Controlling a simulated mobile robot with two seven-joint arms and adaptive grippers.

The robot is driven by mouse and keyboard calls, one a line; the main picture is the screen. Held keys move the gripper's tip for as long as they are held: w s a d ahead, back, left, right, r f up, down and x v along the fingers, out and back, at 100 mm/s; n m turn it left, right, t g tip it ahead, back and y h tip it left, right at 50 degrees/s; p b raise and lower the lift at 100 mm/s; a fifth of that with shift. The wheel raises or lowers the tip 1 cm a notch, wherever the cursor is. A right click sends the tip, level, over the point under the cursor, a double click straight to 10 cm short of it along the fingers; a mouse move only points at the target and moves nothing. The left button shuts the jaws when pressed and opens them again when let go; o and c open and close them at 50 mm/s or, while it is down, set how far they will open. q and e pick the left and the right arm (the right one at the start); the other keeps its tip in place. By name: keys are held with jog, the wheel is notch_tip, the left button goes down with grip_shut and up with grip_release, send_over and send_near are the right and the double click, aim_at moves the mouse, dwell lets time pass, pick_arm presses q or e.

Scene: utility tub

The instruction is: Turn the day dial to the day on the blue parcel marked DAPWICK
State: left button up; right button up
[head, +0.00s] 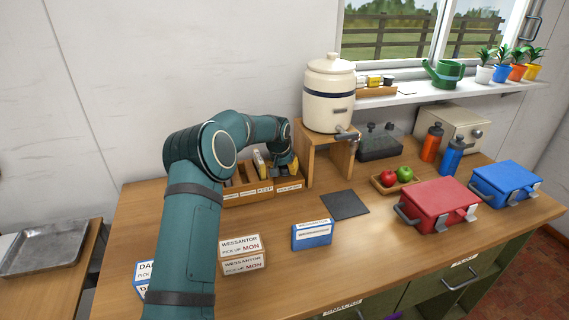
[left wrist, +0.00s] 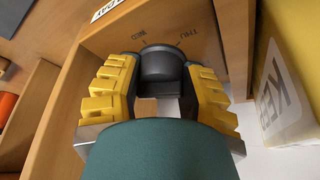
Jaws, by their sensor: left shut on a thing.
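The day dial is a dark round knob (left wrist: 160,64) on a wooden panel, with WED and THU printed near it. My left gripper (left wrist: 160,82) has its yellow fingers on both sides of the knob and is shut on it. In the head view this gripper (head: 281,166) reaches into the right end of a wooden organiser, and the dial itself is hidden there. A blue parcel (head: 138,287) with lettering that starts DA lies at the left; my left arm covers the rest of its label, including any day. My right gripper is not in view.
Brown parcels (head: 242,261) marked WESSANTOR, MON are stacked right of my arm. Another blue parcel (head: 312,238) lies further right. A wooden organiser (head: 249,197) and a crock (head: 329,95) on a stand flank my gripper. A yellow item (left wrist: 285,75) labelled KEEP stands close by.

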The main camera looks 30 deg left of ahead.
pick_arm(q)
jog(key=shift+m+h+p, duration=0.4)
jog(key=shift+m+p, duration=0.25)
jog(key=shift+m, duration=0.55)
jog(key=shift+f, duration=0.1)
jog(key=o, duration=0.9)
jog(key=shift+o, duration=0.2)
jog(key=v, duration=1.2)
jog(key=shift+w+a, duration=0.1)
